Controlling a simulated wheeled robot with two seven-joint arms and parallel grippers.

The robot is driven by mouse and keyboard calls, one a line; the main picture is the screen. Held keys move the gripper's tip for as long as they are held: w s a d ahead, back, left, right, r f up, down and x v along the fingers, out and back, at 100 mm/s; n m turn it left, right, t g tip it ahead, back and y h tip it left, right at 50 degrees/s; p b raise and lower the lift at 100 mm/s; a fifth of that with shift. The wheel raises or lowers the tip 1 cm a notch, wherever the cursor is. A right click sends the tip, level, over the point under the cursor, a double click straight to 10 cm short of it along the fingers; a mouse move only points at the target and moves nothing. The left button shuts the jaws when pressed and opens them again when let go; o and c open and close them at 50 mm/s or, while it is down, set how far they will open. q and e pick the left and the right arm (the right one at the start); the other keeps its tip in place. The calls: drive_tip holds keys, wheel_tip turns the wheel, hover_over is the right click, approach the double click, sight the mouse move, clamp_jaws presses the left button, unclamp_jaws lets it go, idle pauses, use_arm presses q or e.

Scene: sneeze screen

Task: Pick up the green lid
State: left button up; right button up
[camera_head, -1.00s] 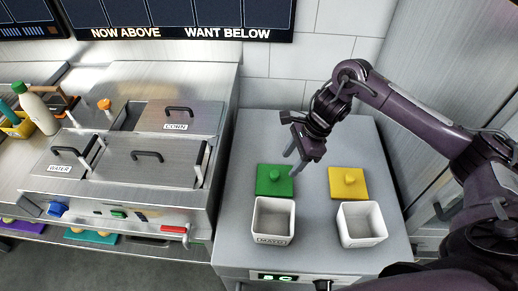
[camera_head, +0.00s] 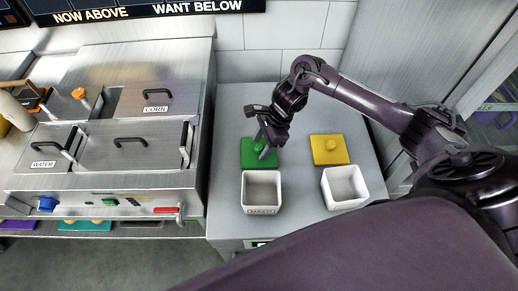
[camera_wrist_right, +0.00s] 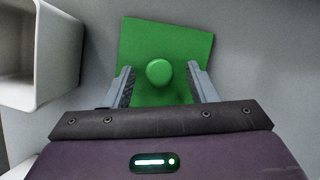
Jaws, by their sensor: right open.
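The green lid (camera_head: 249,152) lies flat on the grey counter, behind the white container labelled MAYO. In the right wrist view the lid (camera_wrist_right: 190,45) is a green square with a round knob in its middle. My right gripper (camera_head: 264,147) is over the lid and partly covers it in the head view. In the wrist view the right gripper (camera_wrist_right: 162,80) is open, with one finger on each side of the knob and nothing held. I cannot tell how far the fingertips are above the lid. My left gripper is not in view.
Two open white containers, the MAYO one (camera_head: 262,206) and another (camera_head: 345,204), stand in front of the lids. A yellow lid (camera_head: 329,162) lies to the right. A steel steam table (camera_head: 110,175) stands to the left. The counter behind the lids is clear.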

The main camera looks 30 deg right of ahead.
drive_tip(key=c, duration=1.1)
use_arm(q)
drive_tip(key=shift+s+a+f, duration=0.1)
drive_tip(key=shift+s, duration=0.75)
use_arm(e)
drive_tip(key=shift+o, duration=0.2)
